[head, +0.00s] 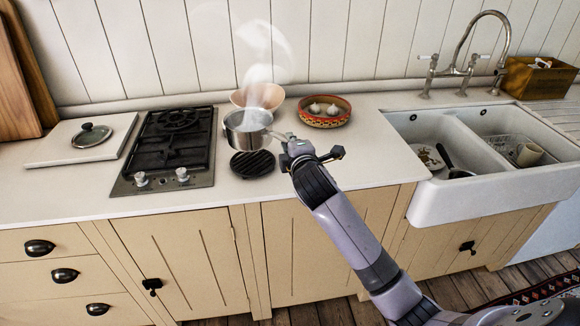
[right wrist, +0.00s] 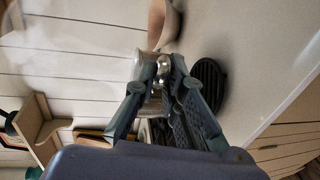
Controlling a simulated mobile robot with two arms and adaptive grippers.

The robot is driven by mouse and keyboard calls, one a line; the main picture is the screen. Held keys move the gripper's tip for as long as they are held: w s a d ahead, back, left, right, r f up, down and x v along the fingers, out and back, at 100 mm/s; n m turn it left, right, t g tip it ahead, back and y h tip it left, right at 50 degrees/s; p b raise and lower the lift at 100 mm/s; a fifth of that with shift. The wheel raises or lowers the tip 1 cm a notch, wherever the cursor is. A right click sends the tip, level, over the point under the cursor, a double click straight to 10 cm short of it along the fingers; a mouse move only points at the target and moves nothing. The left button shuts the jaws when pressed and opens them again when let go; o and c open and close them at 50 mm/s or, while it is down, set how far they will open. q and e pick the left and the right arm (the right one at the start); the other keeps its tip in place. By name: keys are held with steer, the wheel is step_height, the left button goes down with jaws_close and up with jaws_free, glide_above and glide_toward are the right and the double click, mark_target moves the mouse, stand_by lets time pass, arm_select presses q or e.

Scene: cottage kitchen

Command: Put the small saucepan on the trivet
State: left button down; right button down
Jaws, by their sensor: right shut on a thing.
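The small saucepan (head: 246,132) is steel, with steam rising from it, and shows level in the head view. My right gripper (head: 290,143) is shut on its handle at the right side. The pan appears held above the counter, just behind and partly over the black round trivet (head: 252,165). The trivet lies flat on the counter right of the hob. In the right wrist view, the fingers (right wrist: 165,75) close around the handle, the saucepan (right wrist: 150,100) is mostly hidden behind them, and the trivet (right wrist: 210,82) lies to the right. My left gripper is not in view.
A gas hob (head: 172,145) stands left of the trivet. A pinkish bowl (head: 271,97) is close behind the saucepan. A patterned dish (head: 324,112) with garlic sits to the right. The white sink (head: 440,200) holds dishes. The counter in front of the trivet is clear.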

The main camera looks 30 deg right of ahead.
steer(key=shift+f, duration=3.9)
steer(key=c, duration=2.1)
jaws_free()
steer(key=shift+f, duration=0.2)
steer(key=o, duration=0.4)
steer(key=shift+o, duration=0.2)
steer(key=shift+s+a+r, duration=0.1)
steer(key=shift+s+r, duration=0.05)
steer(key=b+v, duration=0.1)
steer(key=v, duration=1.1)
